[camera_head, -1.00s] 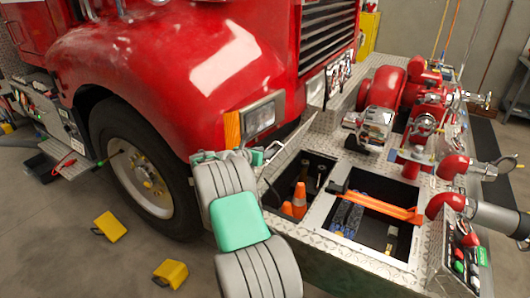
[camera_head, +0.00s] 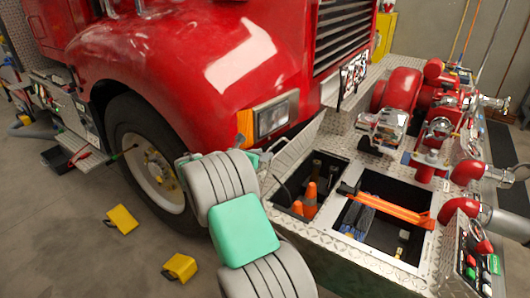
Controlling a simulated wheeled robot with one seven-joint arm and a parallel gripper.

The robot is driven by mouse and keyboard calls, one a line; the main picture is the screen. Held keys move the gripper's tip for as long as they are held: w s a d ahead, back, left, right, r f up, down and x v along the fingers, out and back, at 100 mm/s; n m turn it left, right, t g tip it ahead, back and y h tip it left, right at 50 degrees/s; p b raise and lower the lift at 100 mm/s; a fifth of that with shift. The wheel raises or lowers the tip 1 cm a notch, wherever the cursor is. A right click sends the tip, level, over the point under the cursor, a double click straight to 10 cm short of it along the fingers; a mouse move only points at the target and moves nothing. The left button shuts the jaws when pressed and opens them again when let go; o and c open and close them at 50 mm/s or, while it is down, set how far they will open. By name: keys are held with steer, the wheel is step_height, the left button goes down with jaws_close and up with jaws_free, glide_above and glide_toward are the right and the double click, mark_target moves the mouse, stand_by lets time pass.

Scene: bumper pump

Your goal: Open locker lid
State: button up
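The locker is a compartment in the silver tread-plate bumper (camera_head: 432,252). Its lid (camera_head: 297,149) is a silver panel standing raised and tilted along the left side of the opening. Inside the opening (camera_head: 283,194) are orange cones (camera_head: 304,198) and dark items. My gripper (camera_head: 262,159) is mostly hidden behind my own grey and green arm links. Small teal parts of it show close to the lid's left edge. I cannot tell whether it touches the lid, or whether its fingers are open or shut.
A second open bay (camera_head: 378,226) to the right holds dark gear, with an orange strap (camera_head: 392,206) across it. Red pump pipes (camera_head: 440,125) stand behind. The red truck (camera_head: 190,60) rises at left. Yellow chocks (camera_head: 121,219) lie on open floor (camera_head: 60,240).

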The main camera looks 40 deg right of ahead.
steer(key=w+p+v, duration=0.1)
steer(key=p+v, duration=0.2)
steer(key=v, duration=0.3)
steer(key=shift+s+a+p, duration=0.35)
steer(key=shift+a, duration=0.1)
steer(key=shift+r, duration=0.1)
steer(key=shift+r+p, duration=0.2)
steer(key=shift+p, duration=0.35)
steer(key=shift+f, duration=0.2)
